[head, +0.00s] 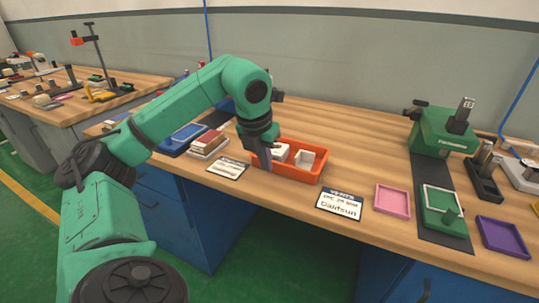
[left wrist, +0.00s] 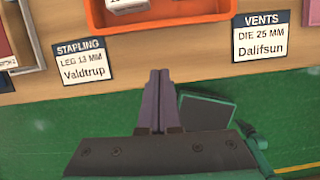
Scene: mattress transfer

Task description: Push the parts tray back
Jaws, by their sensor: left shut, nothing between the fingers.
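The orange parts tray (head: 308,174) sits near the front edge of the wooden workbench, with white boxes inside it. My left gripper (head: 264,165) is at the tray's front left side in the head view, its fingers pointing down. In the left wrist view the shut, empty fingers (left wrist: 160,75) are below the tray's near wall (left wrist: 165,23), with a strip of bench between them in the picture. Whether the fingers touch the tray is not clear. My right gripper is not in view.
A STAPLING card (head: 229,168) lies left of the tray and a VENTS card (head: 340,205) right of it. A pink tray (head: 392,201) and a green press (head: 443,130) stand further right. Bench behind the orange tray is clear.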

